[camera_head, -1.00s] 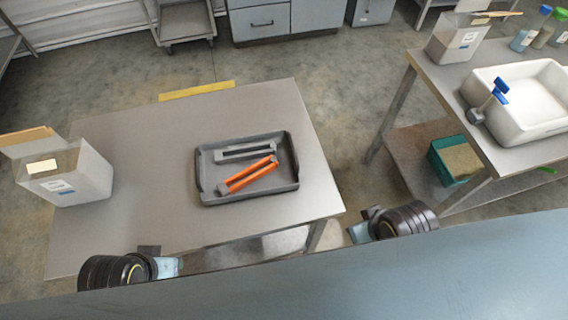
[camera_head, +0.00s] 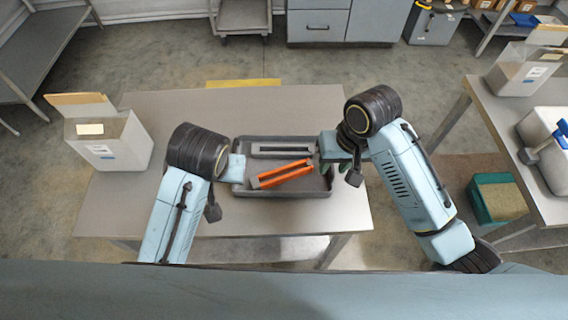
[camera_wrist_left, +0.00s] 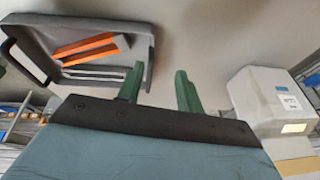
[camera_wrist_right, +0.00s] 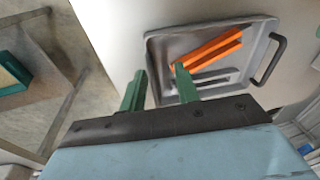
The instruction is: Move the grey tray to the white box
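The grey tray (camera_head: 290,190) lies on the steel table and holds an orange tool (camera_head: 284,173) and a grey tool (camera_head: 283,149). The white box (camera_head: 110,145) stands at the table's left end, with a raised flap at its back. My left gripper (camera_wrist_left: 160,88) is open and empty; in the head view it is at the tray's left end, mostly hidden by my wrist. My right gripper (camera_wrist_right: 158,85) is open at the tray's right end; in its wrist view the fingers overlap the tray's near edge. Whether either touches the tray I cannot tell.
The steel table (camera_head: 180,105) is bare between tray and white box. A second table (camera_head: 495,115) at the right carries another white box (camera_head: 515,75) and a white basin (camera_head: 548,135). A green bin (camera_head: 495,198) sits on its lower shelf.

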